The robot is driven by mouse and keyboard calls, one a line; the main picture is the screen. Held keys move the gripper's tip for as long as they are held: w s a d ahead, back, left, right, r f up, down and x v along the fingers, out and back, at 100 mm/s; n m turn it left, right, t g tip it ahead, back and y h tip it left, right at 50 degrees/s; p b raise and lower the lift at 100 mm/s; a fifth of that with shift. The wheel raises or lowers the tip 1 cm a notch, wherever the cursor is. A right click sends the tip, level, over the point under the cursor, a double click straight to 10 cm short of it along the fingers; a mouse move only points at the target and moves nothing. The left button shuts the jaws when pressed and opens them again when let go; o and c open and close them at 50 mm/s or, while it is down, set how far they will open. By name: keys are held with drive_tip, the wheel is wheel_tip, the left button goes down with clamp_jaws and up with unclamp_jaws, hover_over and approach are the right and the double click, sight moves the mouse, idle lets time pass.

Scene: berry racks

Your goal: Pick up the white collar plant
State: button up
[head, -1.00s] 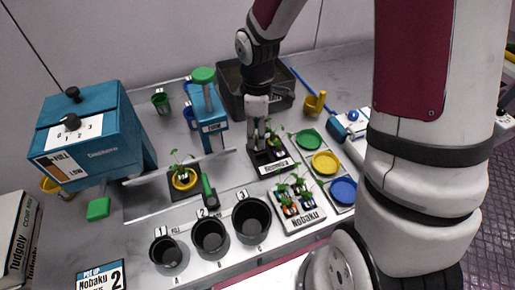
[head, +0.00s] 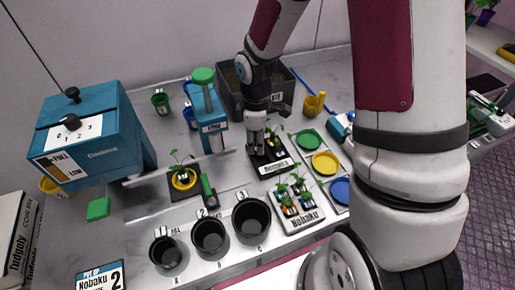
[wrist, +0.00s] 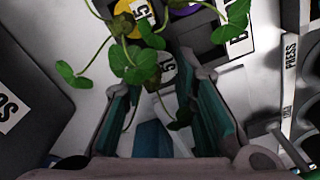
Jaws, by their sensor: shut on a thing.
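My gripper (head: 257,148) reaches down into the dark tray with a white label strip (head: 277,169) in the middle of the bench. In the wrist view its teal-padded fingers (wrist: 160,92) are close around a leafy plant (wrist: 143,68), whose stem runs down between them. A yellow collar (wrist: 166,74) with a number shows just beyond the fingertips. Leafy plants (head: 277,140) stand in the tray right beside the gripper in the head view.
A white Nobaku tray (head: 305,219) with several plants is in front. Three black cups (head: 251,221) stand at the front left. A teal press (head: 207,110) and a dark bin (head: 230,85) are close behind the gripper. Coloured dishes (head: 325,163) lie to the right.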

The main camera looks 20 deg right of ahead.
drive_tip(key=shift+r, duration=0.1)
wheel_tip(320, 180, up, 9)
drive_tip(key=shift+r, duration=0.1)
drive_tip(key=s+r+m+p, duration=0.2)
drive_tip(key=s+r+p, duration=0.1)
drive_tip(key=s+p, duration=0.15)
drive_tip(key=shift+m, duration=0.3)
drive_tip(key=shift+w+f+b, duration=0.15)
drive_tip(key=shift+f+b, duration=2.25)
drive_tip(key=shift+f, duration=3.6)
drive_tip(key=o, duration=1.1)
drive_tip(key=shift+c, duration=0.2)
